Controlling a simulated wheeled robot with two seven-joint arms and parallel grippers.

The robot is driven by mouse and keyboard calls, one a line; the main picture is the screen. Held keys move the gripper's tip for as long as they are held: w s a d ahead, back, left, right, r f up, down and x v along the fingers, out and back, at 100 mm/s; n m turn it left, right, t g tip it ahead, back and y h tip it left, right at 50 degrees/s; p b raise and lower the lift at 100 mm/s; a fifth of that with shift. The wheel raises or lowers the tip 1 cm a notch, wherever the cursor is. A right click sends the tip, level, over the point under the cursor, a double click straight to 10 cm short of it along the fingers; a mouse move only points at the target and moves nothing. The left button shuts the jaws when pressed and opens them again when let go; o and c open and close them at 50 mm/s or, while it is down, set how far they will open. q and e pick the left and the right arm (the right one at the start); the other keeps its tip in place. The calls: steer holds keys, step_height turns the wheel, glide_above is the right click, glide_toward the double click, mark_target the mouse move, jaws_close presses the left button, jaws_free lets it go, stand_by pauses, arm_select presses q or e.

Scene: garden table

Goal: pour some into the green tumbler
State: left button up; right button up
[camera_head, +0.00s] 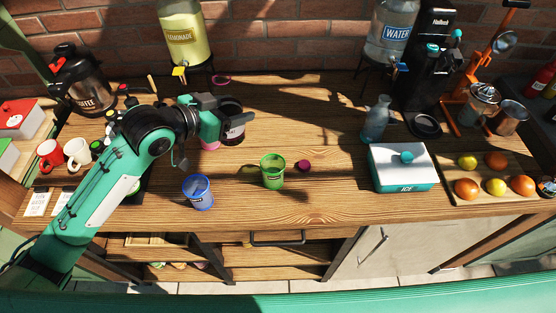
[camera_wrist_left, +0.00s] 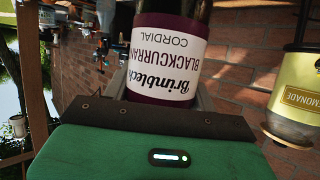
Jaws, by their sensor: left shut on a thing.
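The green tumbler (camera_head: 272,172) stands near the middle of the table, in front of and right of my left gripper. My left gripper (camera_head: 222,118) is shut on a dark bottle (camera_head: 232,130). Its white label reads Brimblech blackcurrant cordial in the left wrist view (camera_wrist_left: 165,55). The bottle is behind and left of the green tumbler, apart from it. Its tilt and mouth are hard to make out. My right gripper is not in view.
A blue tumbler (camera_head: 198,192) stands left of the green one, and a small purple cap (camera_head: 304,166) lies to its right. An ice box (camera_head: 403,180) and glass carafe (camera_head: 376,120) stand to the right.

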arm_select(q)
steer(key=w+d+f+m+g+h+p, duration=0.1)
steer(key=d+f+m+g+h+p, duration=0.1)
steer(key=d+f, duration=0.25)
steer(key=w+a+f+p, duration=0.1)
steer(key=w+a+f, duration=0.1)
steer(key=f, duration=0.3)
steer(key=shift+w+f+m+g, duration=0.3)
steer(key=shift+w+f, duration=0.1)
steer(key=shift+w, duration=0.5)
steer(key=shift+a, duration=0.1)
